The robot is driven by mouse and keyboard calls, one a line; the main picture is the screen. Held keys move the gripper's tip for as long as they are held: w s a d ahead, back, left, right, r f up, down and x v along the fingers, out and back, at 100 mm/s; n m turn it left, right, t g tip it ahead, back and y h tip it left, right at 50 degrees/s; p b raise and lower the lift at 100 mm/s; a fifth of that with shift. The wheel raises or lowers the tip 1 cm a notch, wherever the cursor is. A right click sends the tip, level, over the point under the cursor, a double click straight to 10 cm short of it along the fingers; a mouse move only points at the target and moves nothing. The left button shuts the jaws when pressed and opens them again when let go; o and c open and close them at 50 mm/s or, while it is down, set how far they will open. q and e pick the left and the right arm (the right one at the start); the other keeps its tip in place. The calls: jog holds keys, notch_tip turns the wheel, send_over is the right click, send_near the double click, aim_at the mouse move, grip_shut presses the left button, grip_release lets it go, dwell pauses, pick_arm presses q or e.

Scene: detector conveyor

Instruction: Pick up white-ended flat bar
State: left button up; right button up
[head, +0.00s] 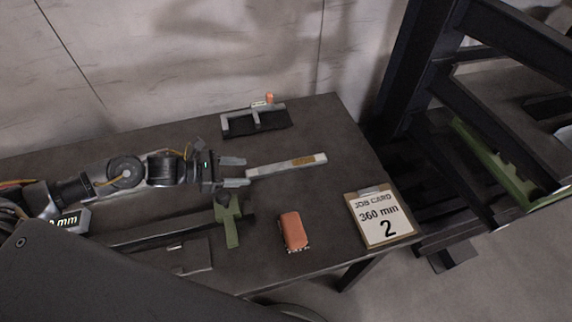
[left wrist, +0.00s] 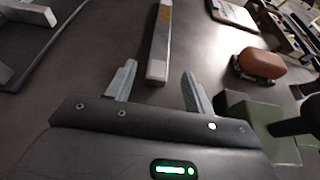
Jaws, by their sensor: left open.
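The white-ended flat bar (head: 275,167) lies on the dark table (head: 345,150), pointing away from my left gripper. It is pale with a tan label (head: 303,161) near its far end. My left gripper (head: 243,171) is open, with its fingertips by the bar's near end. In the left wrist view, the bar (left wrist: 159,45) runs from the top edge down to its white near end, which lies between and slightly beyond the fingertips of the left gripper (left wrist: 158,75). The fingers do not visibly touch it. My right gripper is not in view.
An orange-topped block (head: 293,231) and a job card clipboard (head: 380,218) reading 360 mm and 2 lie toward the right. A green stand (head: 231,222) with a long rail is close below the gripper. A grey fixture (head: 255,120) stands at the back edge.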

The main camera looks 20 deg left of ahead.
aim_at(265, 170)
pick_arm(q)
jog(key=shift+w+d+p, duration=0.2)
jog(key=shift+d+p, duration=0.15)
jog(key=p+x, duration=0.1)
jog(key=x, duration=0.2)
jog(key=shift+w+d+p, duration=0.2)
jog(key=shift+p, duration=0.2)
jog(key=shift+w+d+f, duration=0.2)
jog(key=shift+d+f, duration=0.05)
jog(key=shift+d, duration=0.05)
jog(key=shift+c, duration=1)
grip_shut()
jog(key=shift+r, duration=0.15)
